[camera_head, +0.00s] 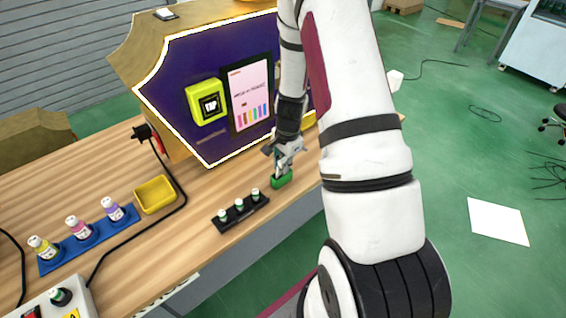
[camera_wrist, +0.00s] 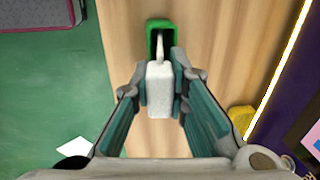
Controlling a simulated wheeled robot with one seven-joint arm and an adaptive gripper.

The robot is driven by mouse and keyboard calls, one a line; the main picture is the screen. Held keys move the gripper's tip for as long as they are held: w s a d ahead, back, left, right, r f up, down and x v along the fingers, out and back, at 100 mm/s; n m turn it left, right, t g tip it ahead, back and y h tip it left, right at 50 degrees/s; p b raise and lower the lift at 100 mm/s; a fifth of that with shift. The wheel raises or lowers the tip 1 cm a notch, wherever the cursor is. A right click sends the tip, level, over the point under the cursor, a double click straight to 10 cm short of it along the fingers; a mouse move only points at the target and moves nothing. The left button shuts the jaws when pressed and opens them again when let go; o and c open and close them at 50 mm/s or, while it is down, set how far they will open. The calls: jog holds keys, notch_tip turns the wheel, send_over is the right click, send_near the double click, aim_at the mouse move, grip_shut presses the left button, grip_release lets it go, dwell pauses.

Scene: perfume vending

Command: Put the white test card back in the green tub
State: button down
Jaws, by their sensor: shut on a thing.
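The white test card (camera_wrist: 160,84) is gripped between the fingers of my gripper (camera_wrist: 160,92) in the wrist view. Its thin far end overlaps the opening of the green tub (camera_wrist: 153,27); I cannot tell how far it reaches inside. The green tub (camera_head: 281,181) stands on the wooden counter in the head view, just below my gripper (camera_head: 284,165). The card is too small or hidden to make out in the head view.
A black rack (camera_head: 228,221) with small vials sits left of the tub. Further left are a yellow tray (camera_head: 156,195) and a blue rack (camera_head: 64,260) with bottles. The purple vending panel (camera_head: 165,60) rises behind. The counter's front edge is close to the tub.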

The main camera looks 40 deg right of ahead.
jog(key=shift+f, duration=0.4)
jog(key=c, duration=0.8)
grip_release()
jog(key=shift+c, duration=0.2)
jog(key=shift+r+p, duration=0.3)
jog(key=shift+r, duration=0.8)
jog(key=shift+r+p, duration=1.7)
jog(key=shift+r, duration=2.25)
